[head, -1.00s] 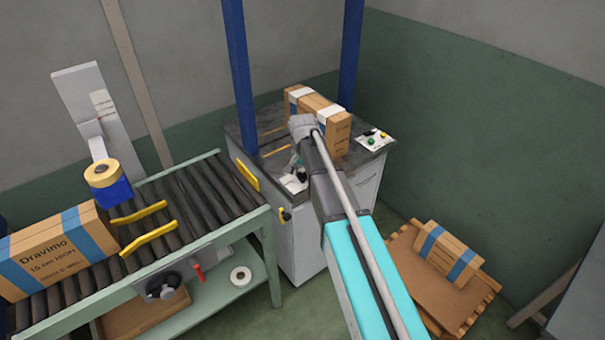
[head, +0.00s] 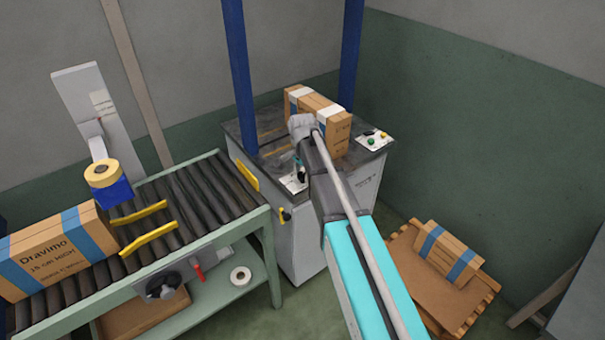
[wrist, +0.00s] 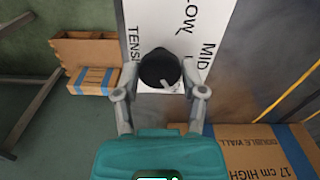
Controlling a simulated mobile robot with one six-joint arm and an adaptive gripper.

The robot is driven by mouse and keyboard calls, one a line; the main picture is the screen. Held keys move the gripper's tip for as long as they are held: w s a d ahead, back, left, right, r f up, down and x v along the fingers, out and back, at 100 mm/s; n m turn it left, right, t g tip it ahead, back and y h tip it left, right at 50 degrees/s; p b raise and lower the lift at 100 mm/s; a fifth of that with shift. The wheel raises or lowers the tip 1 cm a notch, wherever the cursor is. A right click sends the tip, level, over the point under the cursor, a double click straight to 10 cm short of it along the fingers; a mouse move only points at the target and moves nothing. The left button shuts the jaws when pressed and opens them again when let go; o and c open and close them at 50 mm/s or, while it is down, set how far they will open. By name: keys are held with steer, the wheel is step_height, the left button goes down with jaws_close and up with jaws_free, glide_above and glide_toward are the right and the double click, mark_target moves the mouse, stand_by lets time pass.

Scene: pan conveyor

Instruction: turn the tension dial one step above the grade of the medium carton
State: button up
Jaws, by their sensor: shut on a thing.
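The tension dial (wrist: 157,66) is a dark round knob on a white panel (wrist: 195,18) in the wrist view. The words LOW, MID and part of TENSION show around it. My gripper (wrist: 159,91) is shut on the dial, one finger at each side. A small light mark shows at the knob's lower right; which setting it points to I cannot tell. In the head view the panel (head: 290,184) is partly behind my gripper. Cartons stand on the conveyor (head: 55,255), on the machine top (head: 338,136) and on the pallet (head: 440,250).
The machine-top carton (wrist: 250,150) is close beside my gripper in the wrist view, with "DOUBLE WALL" and a HIGH marking. A button panel (head: 374,139) sits at the machine's right. Blue posts (head: 238,75) rise from the machine. The roller conveyor (head: 195,195) stands to the left.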

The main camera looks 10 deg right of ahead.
mark_target(302, 174)
steer(key=o, duration=1.2)
steer(key=shift+c, duration=0.2)
steer(key=shift+n, duration=0.5)
steer(key=n, duration=1.1)
step_height(302, 174, up, 14)
steer(key=p, duration=1.4)
steer(key=s+d+f+b, duration=0.3)
steer(key=s+f+b, duration=0.7)
steer(key=s, duration=0.1)
steer(key=s+d+f+m+b, duration=0.1)
steer(key=s+d+f+b, duration=0.3)
steer(key=s+f+b, duration=0.6)
steer(key=shift+s+d+f+b, duration=0.15)
steer(key=shift+s+f+b, duration=0.2)
steer(key=shift+f+b, duration=0.2)
